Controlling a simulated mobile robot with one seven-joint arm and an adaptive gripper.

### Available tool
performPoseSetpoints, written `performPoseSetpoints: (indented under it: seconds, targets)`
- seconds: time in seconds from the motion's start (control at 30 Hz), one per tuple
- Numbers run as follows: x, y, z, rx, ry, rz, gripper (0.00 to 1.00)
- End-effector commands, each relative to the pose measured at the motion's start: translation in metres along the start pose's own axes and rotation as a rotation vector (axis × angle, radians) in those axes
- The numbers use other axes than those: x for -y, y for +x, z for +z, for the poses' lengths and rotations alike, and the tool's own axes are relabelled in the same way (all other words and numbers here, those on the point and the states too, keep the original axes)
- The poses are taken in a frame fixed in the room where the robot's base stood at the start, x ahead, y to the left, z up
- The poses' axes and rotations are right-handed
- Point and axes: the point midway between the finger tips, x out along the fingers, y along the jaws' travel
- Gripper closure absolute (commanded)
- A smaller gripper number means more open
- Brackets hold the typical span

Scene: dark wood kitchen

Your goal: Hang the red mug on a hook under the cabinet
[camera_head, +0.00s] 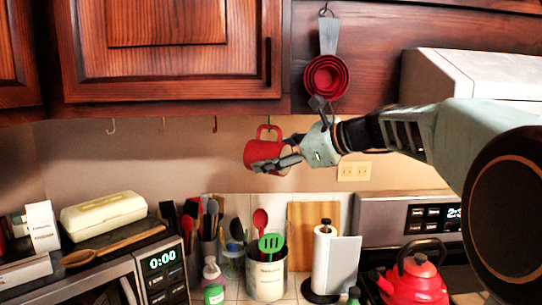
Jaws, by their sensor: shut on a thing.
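The red mug (262,150) is in the air just below the dark wood cabinet (180,50), with its handle toward the top, near the cabinet's lower edge. My gripper (283,160) comes from the right and is shut on the mug. Several hooks hang under the cabinet: a pale one (111,126) at the left, a dim one (163,125) and a red-looking one (214,124) left of the mug. A thin hook line shows at the mug's handle (268,128); I cannot tell whether the handle is around it or only in front of it.
Red measuring cups (326,76) hang on the cabinet side above my gripper. Below stand a utensil crock (266,277), a paper towel holder (323,262), a microwave (150,275) and a red kettle (413,280). The wall space left of the mug is clear.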

Motion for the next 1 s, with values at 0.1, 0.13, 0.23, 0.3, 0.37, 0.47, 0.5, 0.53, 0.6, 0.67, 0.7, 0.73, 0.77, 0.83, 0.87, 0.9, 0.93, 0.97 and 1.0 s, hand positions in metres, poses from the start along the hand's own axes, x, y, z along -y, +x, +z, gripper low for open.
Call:
performPoseSetpoints:
  seconds: [0.1, 0.13, 0.23, 0.3, 0.37, 0.47, 0.5, 0.53, 0.6, 0.67, 0.7, 0.73, 0.77, 0.83, 0.87, 0.9, 0.93, 0.97, 1.0]
  targets:
    - [0.0, 0.0, 0.001, 0.001, -0.001, -0.001, 0.39]
    - [0.0, 0.0, 0.001, 0.001, -0.001, -0.001, 0.36]
    - [0.0, 0.0, 0.001, 0.001, -0.001, -0.001, 0.26]
    - [0.0, 0.0, 0.001, 0.001, -0.001, -0.001, 0.26]
    - [0.0, 0.0, 0.001, 0.0, 0.0, 0.0, 0.26]
    - [0.0, 0.0, -0.001, -0.001, 0.001, 0.001, 0.26]
    - [0.0, -0.001, -0.001, -0.001, 0.001, 0.001, 0.26]
    - [0.0, -0.002, -0.001, -0.001, 0.0, 0.0, 0.26]
    - [0.001, -0.009, 0.0, -0.002, 0.0, -0.002, 0.26]
    - [0.001, -0.017, -0.001, -0.002, 0.0, -0.003, 0.26]
    - [0.001, -0.024, 0.0, -0.002, 0.0, -0.004, 0.26]
    - [0.001, -0.029, 0.0, -0.001, 0.0, -0.004, 0.26]
    - [0.001, -0.035, 0.0, -0.001, 0.0, -0.004, 0.26]
    - [0.001, -0.047, 0.0, -0.001, 0.0, -0.004, 0.26]
    - [0.001, -0.051, 0.0, -0.001, 0.0, -0.004, 0.26]
    - [0.0, -0.057, 0.0, 0.0, -0.001, -0.002, 0.26]
    - [0.001, -0.061, 0.0, -0.001, -0.001, -0.003, 0.26]
    - [0.001, -0.065, 0.0, -0.001, -0.001, -0.003, 0.26]
    - [0.001, -0.069, 0.0, -0.001, -0.001, -0.002, 0.26]
